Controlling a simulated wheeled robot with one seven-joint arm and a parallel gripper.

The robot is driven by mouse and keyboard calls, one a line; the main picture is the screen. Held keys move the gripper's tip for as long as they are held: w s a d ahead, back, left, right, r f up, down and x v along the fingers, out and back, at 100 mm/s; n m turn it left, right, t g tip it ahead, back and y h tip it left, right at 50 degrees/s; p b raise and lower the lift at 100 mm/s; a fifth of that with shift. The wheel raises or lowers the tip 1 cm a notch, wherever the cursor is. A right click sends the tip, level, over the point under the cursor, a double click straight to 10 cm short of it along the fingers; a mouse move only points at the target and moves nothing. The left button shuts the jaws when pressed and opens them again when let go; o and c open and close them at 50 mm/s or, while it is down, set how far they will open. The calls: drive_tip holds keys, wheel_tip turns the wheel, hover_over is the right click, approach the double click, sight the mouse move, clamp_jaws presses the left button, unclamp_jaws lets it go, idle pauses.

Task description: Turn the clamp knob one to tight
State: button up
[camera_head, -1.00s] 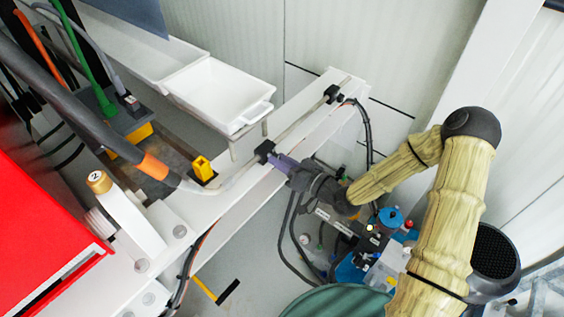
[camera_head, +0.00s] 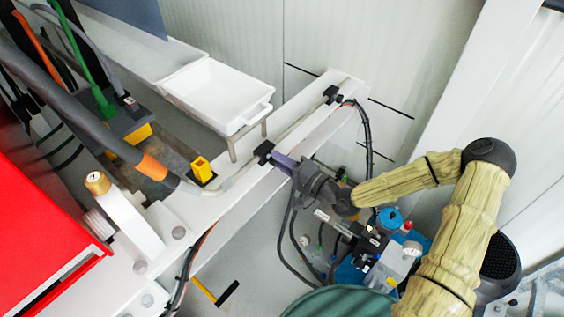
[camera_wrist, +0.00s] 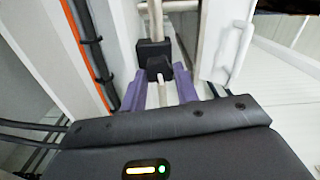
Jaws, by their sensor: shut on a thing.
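A black clamp (camera_head: 264,151) sits on the pale pipe along the white beam, and its block also shows in the wrist view (camera_wrist: 153,52). My gripper (camera_head: 281,162) is at the clamp's near right side. In the wrist view its purple fingers (camera_wrist: 160,88) reach to both sides of the clamp's dark knob (camera_wrist: 159,70) and are shut on it. A pale rod shows between the fingers below the knob. The knob is mostly hidden in the head view. No number marking is legible on it.
A second black clamp (camera_head: 332,94) is on the same pipe towards the beam's far end. A white tray (camera_head: 222,95) stands behind the beam. Black cables (camera_head: 367,140) hang at the beam's end. A blue device (camera_head: 390,218) lies below my forearm. Yellow block (camera_head: 203,168) is left of the clamp.

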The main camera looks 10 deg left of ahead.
drive_tip(key=shift+f+m, duration=0.1)
drive_tip(key=shift+m, duration=0.8)
drive_tip(key=o, duration=1)
drive_tip(key=shift+c, duration=0.2)
